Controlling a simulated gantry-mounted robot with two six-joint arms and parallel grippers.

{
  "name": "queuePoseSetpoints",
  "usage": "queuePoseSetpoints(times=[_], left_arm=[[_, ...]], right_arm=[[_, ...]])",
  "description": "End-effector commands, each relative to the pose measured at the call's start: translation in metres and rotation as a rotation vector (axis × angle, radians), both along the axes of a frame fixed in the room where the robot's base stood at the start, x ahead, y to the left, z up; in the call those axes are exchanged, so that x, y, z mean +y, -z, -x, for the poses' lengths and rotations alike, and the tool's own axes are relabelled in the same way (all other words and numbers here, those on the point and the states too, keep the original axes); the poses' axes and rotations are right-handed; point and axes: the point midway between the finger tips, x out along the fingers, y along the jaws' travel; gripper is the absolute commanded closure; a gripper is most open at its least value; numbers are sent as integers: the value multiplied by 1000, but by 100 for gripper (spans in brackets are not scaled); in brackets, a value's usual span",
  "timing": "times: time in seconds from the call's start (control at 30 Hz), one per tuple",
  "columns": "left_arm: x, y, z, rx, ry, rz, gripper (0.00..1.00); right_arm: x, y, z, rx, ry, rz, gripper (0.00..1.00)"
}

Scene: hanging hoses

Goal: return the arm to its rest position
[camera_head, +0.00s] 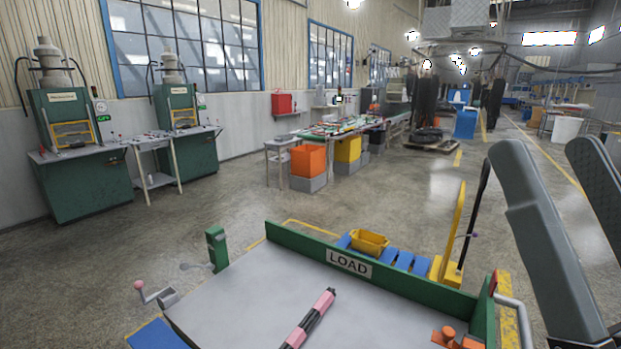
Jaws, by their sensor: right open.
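My right gripper (550,150) stands at the right edge of the head view. Its two long grey fingers point up and are spread apart, with nothing between them. It is raised in front of the floor, to the right of the table marked LOAD (235,300). Its lower part and most of my right arm are cut off by the picture edge. My left gripper and left arm are out of view. A black hose with pink bands (310,320) lies on the table, apart from the right gripper.
The table has a green raised back edge (400,277) and a metal rail (517,318) at its right. A yellow bin (369,242) and a yellow upright lever (452,230) stand behind it. Green machines (80,175) line the left wall. Open floor lies between.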

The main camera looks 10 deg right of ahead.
Motion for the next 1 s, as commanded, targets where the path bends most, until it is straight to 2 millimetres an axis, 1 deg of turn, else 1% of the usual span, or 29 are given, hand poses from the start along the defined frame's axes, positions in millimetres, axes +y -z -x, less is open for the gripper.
queuePoseSetpoints(times=[0.03,0.07,0.1,0.17,0.2,0.27,0.3,0.37,0.4,0.47,0.5,0.57,0.6,0.7,0.8,0.9,1.0], left_arm=[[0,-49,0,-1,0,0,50],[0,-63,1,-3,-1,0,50],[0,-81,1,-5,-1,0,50],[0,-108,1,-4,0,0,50],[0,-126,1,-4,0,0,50],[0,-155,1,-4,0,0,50],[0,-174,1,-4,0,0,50],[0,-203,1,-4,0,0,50],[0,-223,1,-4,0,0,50],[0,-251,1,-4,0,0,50],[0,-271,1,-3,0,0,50],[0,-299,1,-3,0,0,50],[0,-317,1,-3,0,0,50],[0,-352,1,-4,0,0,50],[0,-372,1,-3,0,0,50],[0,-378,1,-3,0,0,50],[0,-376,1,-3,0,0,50]], right_arm=[[-7,-45,-6,13,25,3,29],[-7,-58,-7,14,26,3,29],[-7,-75,-7,14,28,4,29],[-8,-102,-7,14,30,4,29],[-8,-121,-7,14,31,5,29],[-8,-149,-8,15,32,5,29],[-8,-168,-8,15,33,5,29],[-8,-198,-8,15,34,5,29],[-9,-217,-8,15,34,5,29],[-9,-246,-8,15,35,6,29],[-9,-265,-8,15,36,5,29],[-9,-293,-8,16,36,5,29],[-9,-311,-8,16,36,6,29],[-9,-346,-8,16,36,6,29],[-9,-365,-8,16,36,6,29],[-9,-372,-8,16,36,6,29],[-9,-370,-8,16,36,6,29]])
